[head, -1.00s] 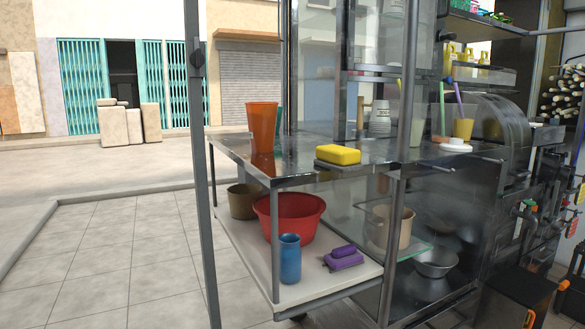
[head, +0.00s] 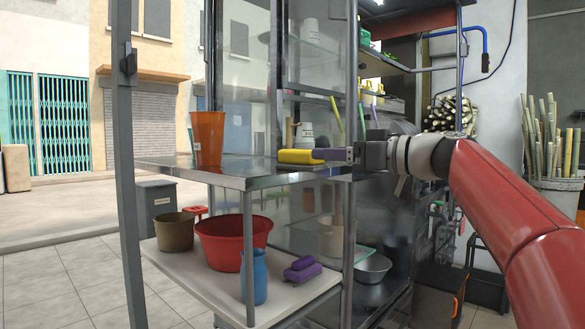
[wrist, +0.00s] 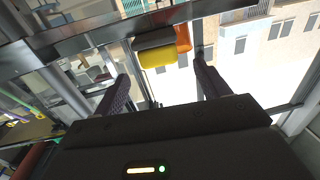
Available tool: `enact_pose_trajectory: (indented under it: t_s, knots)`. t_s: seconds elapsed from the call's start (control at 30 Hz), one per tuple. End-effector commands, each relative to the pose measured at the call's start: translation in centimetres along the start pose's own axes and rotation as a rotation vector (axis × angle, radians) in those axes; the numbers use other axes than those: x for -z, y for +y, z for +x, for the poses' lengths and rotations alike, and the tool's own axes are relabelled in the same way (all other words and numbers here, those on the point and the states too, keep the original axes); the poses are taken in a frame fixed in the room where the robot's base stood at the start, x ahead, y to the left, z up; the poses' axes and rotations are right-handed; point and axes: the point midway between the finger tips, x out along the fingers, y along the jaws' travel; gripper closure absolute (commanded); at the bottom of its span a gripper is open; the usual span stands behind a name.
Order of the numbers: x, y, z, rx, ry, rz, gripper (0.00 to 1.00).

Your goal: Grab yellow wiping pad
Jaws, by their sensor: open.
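The yellow wiping pad (head: 296,157) lies on the steel counter (head: 227,181) near its front edge. My gripper (head: 326,155) reaches in from the right at about counter height, its fingers pointing left at the pad's right end and partly overlapping it in the picture. In the wrist view the yellow pad (wrist: 158,57) shows ahead, between the directions of the two spread fingers of my gripper (wrist: 160,85). The fingers are open and nothing is held. The pad appears still beyond the fingertips; the exact gap is hard to tell.
An orange cup (head: 208,139) stands on the counter left of the pad. An upright post (head: 350,90) stands close to my gripper. The lower shelf (head: 205,283) carries a red basin (head: 234,240), brown pot (head: 174,231), blue cup (head: 260,276) and purple brush (head: 301,270).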

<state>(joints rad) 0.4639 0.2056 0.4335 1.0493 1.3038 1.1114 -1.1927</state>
Motion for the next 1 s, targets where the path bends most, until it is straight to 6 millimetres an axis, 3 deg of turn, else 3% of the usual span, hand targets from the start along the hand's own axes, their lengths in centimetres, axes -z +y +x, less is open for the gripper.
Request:
enact_pose_trajectory:
  t_s: [0.5, 0.83, 1.0]
  knots:
    - [0.5, 0.1, 6.7, 0.004, 0.004, -0.002, 0.25]
    - [0.2, 0.1, 7.4, 0.001, 0.004, -0.003, 0.25]
    - [0.2, 0.1, 7.4, 0.001, 0.003, -0.003, 0.48]
